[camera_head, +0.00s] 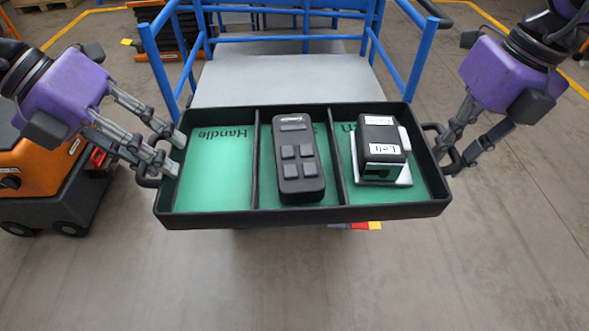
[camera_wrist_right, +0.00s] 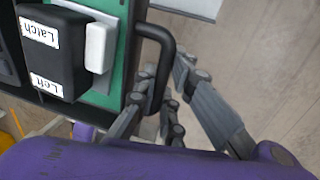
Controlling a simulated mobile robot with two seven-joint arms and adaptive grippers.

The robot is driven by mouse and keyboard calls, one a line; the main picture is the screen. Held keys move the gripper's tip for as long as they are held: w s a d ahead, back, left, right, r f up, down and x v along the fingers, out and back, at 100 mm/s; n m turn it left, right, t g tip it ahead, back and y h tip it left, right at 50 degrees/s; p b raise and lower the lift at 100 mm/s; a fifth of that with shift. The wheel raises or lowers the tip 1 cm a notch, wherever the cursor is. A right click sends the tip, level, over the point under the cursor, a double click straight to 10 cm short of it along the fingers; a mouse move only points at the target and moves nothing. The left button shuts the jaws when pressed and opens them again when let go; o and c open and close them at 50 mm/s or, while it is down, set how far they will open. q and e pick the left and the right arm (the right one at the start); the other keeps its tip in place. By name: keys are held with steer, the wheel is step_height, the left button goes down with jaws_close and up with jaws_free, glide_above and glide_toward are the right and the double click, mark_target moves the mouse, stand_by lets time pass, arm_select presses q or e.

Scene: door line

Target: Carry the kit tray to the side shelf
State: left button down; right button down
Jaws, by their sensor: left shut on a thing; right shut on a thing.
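The black kit tray (camera_head: 310,215) is held up in front of me, roughly level, with three green-floored compartments. The left compartment, marked "Handle", is empty. A dark keypad unit (camera_head: 300,168) lies in the middle one. A black latch box (camera_head: 381,140) with labels "Latch" and "Left" sits on a white plate in the right one; it also shows in the right wrist view (camera_wrist_right: 55,55). My left gripper (camera_head: 170,152) is shut on the tray's left handle. My right gripper (camera_head: 446,152) is shut on the right handle (camera_wrist_right: 166,45).
A grey platform (camera_head: 285,75) with blue rails (camera_head: 158,68) stands just behind the tray. An orange and black machine (camera_head: 50,185) on wheels is at the left. Open floor lies in front and at right.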

mark_target(449, 170)
arm_select(q)
steer(key=shift+a+f, duration=0.15)
arm_select(e)
steer(key=shift+d, duration=0.2)
